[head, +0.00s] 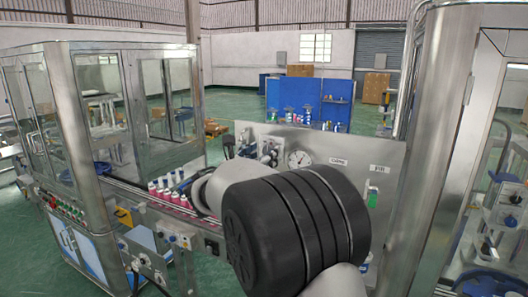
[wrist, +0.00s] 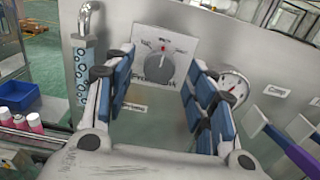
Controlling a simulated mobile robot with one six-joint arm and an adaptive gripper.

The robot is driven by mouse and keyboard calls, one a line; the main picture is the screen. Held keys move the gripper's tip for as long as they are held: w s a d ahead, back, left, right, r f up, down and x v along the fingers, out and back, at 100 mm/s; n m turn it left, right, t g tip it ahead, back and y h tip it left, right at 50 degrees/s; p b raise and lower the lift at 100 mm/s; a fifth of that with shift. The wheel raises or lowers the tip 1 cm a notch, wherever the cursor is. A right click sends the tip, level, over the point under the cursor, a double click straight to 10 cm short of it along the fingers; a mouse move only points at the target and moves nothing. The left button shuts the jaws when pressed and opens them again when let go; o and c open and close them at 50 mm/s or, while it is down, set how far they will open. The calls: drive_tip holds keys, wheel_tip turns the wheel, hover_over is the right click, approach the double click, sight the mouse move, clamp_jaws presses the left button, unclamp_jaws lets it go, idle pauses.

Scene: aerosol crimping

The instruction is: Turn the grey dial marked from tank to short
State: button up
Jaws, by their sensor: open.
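The grey dial (wrist: 159,70) sits on a white square plate on the grey panel in the wrist view. A small red mark shows at its top, roughly upright; the lettering around it is too blurred to read surely. My gripper (wrist: 161,74) is open, with a blue-padded finger on each side of the dial in the picture. Nothing is between the fingers, and I cannot tell how far their tips are from the dial. In the head view my dark arm link hides the gripper, and I cannot make out the dial.
Pink bottles (head: 167,190) line the conveyor. A steel post (head: 455,130) stands at right.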

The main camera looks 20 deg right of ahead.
drive_tip(key=shift+x, duration=1.05)
drive_tip(key=shift+c, duration=0.6)
drive_tip(key=c, duration=0.9)
